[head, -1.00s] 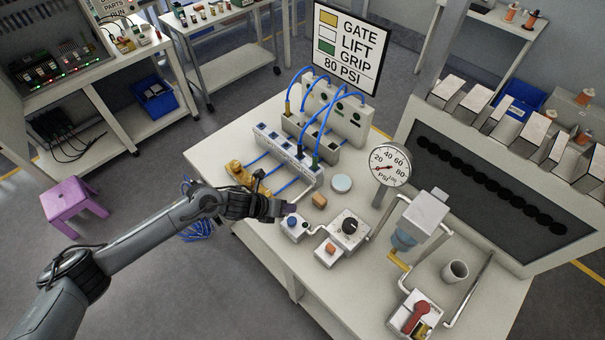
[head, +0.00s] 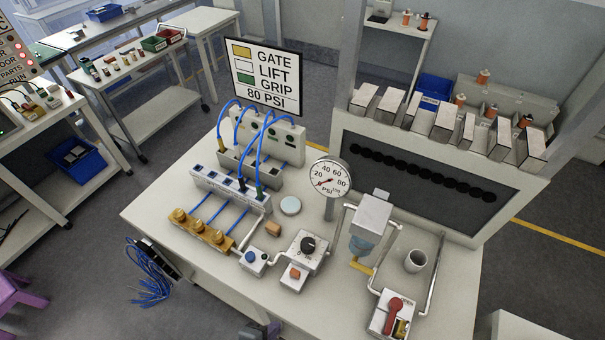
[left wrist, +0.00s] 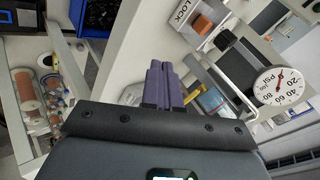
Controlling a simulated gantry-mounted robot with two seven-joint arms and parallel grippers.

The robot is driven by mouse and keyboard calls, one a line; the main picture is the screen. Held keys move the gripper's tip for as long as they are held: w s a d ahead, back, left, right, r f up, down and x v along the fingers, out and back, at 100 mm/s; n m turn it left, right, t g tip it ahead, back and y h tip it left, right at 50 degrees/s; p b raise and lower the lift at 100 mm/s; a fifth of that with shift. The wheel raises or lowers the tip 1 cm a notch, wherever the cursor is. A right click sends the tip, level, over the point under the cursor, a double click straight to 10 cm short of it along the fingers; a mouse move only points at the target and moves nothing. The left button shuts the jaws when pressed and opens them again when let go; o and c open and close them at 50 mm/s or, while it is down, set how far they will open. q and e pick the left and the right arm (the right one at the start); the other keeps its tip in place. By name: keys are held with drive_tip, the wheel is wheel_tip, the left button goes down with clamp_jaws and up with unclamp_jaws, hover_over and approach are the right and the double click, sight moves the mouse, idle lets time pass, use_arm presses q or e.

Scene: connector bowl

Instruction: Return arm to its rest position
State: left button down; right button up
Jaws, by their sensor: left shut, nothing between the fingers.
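My left gripper (head: 254,332) shows only in part at the bottom edge of the head view, in front of the bench's front edge. The rest of my left arm is outside that view. In the left wrist view its two purple fingers (left wrist: 163,84) lie together, shut, with nothing between them. The fingers point toward the bench side with the gauge (left wrist: 280,86), apart from anything I can make out. My right gripper is in neither view.
The bench (head: 160,215) holds a valve manifold with blue hoses, brass fittings (head: 202,229), a blue button box (head: 252,261), a dial box (head: 307,246), a pressure gauge (head: 330,178), a grey cup (head: 415,261) and a red-handled switch (head: 394,313). A purple stool (head: 14,292) stands at left.

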use_arm(q)
drive_tip(key=s+a+r+n+g+y, duration=0.2)
drive_tip(key=s+a+r+n+y, duration=0.15)
drive_tip(key=a+n, duration=0.45)
drive_tip(key=s+a+r+n+g+y, duration=0.2)
drive_tip(key=s+a+r+n, duration=0.15)
drive_tip(key=a+n, duration=0.45)
wheel_tip(320, 180, up, 13)
drive_tip(key=d+n+p, duration=0.1)
drive_tip(key=n+p, duration=0.1)
drive_tip(key=p, duration=1.2)
drive_tip(key=shift+d, duration=0.4)
drive_tip(key=shift+w+h, duration=0.1)
drive_tip(key=shift+h, duration=0.15)
drive_tip(key=shift+w, duration=0.1)
